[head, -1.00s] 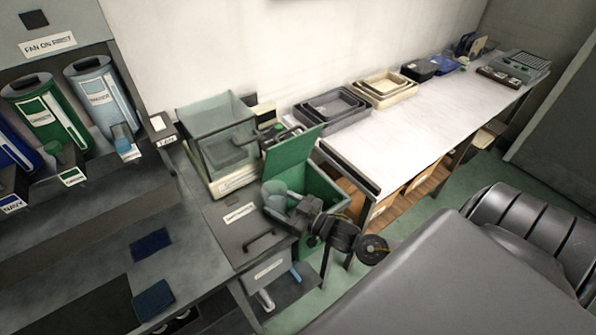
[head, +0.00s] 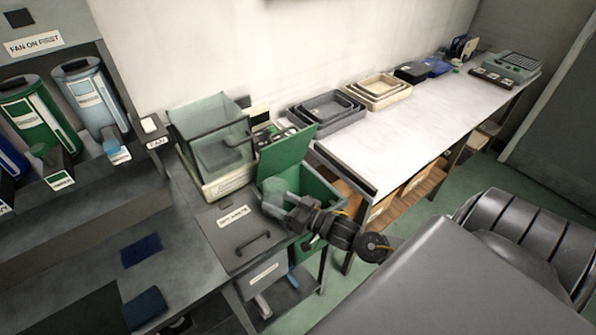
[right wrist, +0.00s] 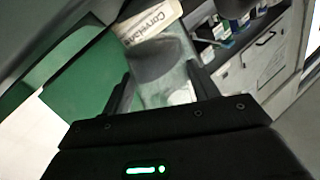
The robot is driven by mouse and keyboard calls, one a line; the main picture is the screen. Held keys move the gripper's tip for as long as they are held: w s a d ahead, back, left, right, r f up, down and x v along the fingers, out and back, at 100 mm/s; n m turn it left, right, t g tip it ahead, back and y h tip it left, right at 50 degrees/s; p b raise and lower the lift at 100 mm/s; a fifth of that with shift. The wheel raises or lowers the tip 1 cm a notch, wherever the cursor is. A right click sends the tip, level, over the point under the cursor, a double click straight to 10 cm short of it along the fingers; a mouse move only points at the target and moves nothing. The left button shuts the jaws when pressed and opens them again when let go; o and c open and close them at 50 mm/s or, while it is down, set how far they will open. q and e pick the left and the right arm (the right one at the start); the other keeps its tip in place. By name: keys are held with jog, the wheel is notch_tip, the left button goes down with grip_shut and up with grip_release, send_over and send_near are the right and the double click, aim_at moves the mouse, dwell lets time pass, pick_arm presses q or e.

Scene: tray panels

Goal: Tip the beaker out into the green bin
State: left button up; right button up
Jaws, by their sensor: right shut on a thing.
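The clear beaker (head: 274,190) is held at the mouth of the green bin (head: 325,188), whose lid (head: 285,156) stands raised at the back. My right gripper (head: 290,202) is shut on the beaker, reaching in from the right. The beaker looks tilted; I cannot make out what is inside it. In the right wrist view the beaker (right wrist: 162,68) shows between the two fingers, and the green lid (right wrist: 88,78) is on the left. My left gripper is not in view.
A clear-walled box (head: 212,138) on a pale base stands behind and left of the bin. A dark labelled cover with a handle (head: 235,236) lies just left of it. Nested trays (head: 327,110) sit on the white bench (head: 400,130). Dispensers (head: 92,100) stand far left.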

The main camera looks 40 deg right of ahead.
aim_at(285, 192)
jog(key=shift+d+f+m+b, duration=0.3)
jog(key=shift+f+m+b, duration=0.2)
jog(key=shift+b, duration=0.25)
jog(key=shift+w+d+m, duration=0.1)
jog(key=shift+d+m, duration=0.1)
jog(key=shift+m, duration=0.1)
jog(key=shift+w+d+r+m+t+b, duration=0.15)
jog(key=shift+d+r+m+t+b, duration=0.25)
jog(key=shift+m, duration=0.3)
jog(key=shift+d+r+m, duration=0.15)
jog(key=shift+d+m, duration=0.05)
jog(key=shift+m, duration=0.1)
jog(key=shift+d+r+m, duration=0.15)
jog(key=shift+r+m, duration=0.3)
jog(key=shift+m, duration=0.65)
jog(key=shift+r+m+h+b, duration=0.3)
jog(key=shift+r+m+b, duration=0.15)
jog(key=shift+m, duration=0.45)
jog(key=shift+f+m+t+b, duration=0.2)
jog(key=shift+m+t+b, duration=0.1)
jog(key=shift+f+m+b, duration=0.1)
jog(key=shift+m+b, duration=0.2)
jog(key=shift+m, duration=0.2)
